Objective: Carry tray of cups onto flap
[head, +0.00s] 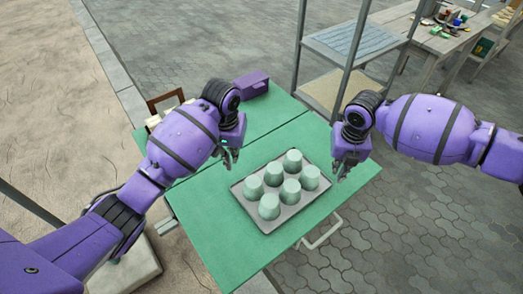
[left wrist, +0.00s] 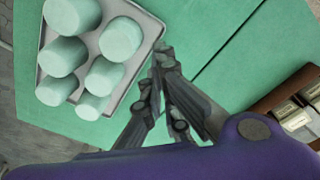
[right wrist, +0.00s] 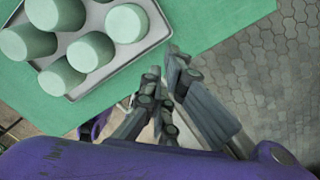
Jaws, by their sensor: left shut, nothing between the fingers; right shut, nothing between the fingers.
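A grey tray (head: 287,211) holds several pale green cups (head: 291,191) and lies flat on the near section of the green table (head: 215,240). A seam divides this section from the far one; I cannot tell for sure which is the flap. My left gripper (head: 229,160) is shut and empty by the tray's left side; in the left wrist view its fingertips (left wrist: 163,58) are close to the tray rim (left wrist: 148,50). My right gripper (head: 343,172) is shut and empty by the right side; in the right wrist view its fingertips (right wrist: 163,78) are just off the rim (right wrist: 157,22). Contact is unclear.
A purple box (head: 251,85) and a brown wooden frame (head: 165,100) with pale blocks stand at the table's far edge. A metal shelf rack (head: 350,40) stands behind right, near a cluttered wooden bench (head: 435,40). A bracket (head: 321,234) shows below the table's right edge.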

